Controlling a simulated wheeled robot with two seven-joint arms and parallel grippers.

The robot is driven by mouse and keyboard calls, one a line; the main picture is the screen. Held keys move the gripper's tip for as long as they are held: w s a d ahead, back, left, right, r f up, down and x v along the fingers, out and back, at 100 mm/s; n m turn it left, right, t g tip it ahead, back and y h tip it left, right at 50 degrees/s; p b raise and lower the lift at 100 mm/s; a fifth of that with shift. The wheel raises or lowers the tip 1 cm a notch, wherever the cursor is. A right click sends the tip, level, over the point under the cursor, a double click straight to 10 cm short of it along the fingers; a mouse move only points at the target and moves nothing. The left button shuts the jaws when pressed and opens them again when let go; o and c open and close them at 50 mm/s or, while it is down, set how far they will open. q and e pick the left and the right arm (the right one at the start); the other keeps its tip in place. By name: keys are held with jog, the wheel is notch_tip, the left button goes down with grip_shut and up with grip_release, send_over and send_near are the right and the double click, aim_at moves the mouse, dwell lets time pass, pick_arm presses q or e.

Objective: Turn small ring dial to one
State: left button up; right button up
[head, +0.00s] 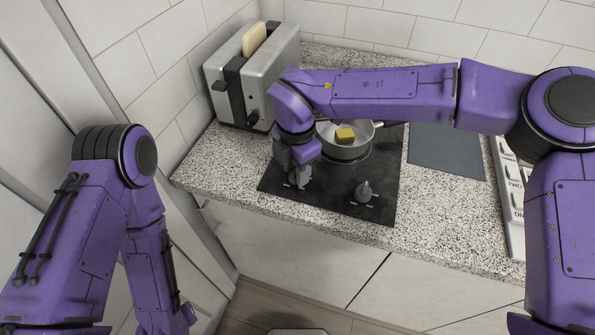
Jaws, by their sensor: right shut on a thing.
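A black cooktop (335,208) lies on the counter with two dials along its front edge. The right dial (365,191) is a grey knob standing free on the cooktop. The left dial sits under my right gripper (297,180), mostly hidden by it. The gripper points down and is shut on that left dial. The dial's pointer and setting cannot be read. My left arm hangs low at the left, and its gripper is out of the picture.
A pan (350,152) with a yellow block (345,136) stands on the cooktop behind the dials, close to my right arm. A toaster (252,75) with bread stands back left. A dark mat (445,150) and a white panel labelled TWO (514,185) are to the right.

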jog(key=m+b, duration=0.8)
jog(key=b, duration=0.2)
jog(key=shift+f+m, duration=0.25)
jog(key=shift+m, duration=0.15)
jog(key=shift+r+m+b, duration=0.25)
jog(key=shift+m+b, duration=1.15)
jog(key=shift+b, duration=0.25)
jog(key=o, duration=1)
jog(key=shift+r, duration=0.15)
notch_tip(320, 180, up, 10)
jog(key=shift+r+p, duration=0.2)
jog(key=shift+p, duration=0.25)
jog(key=shift+s+d, duration=0.1)
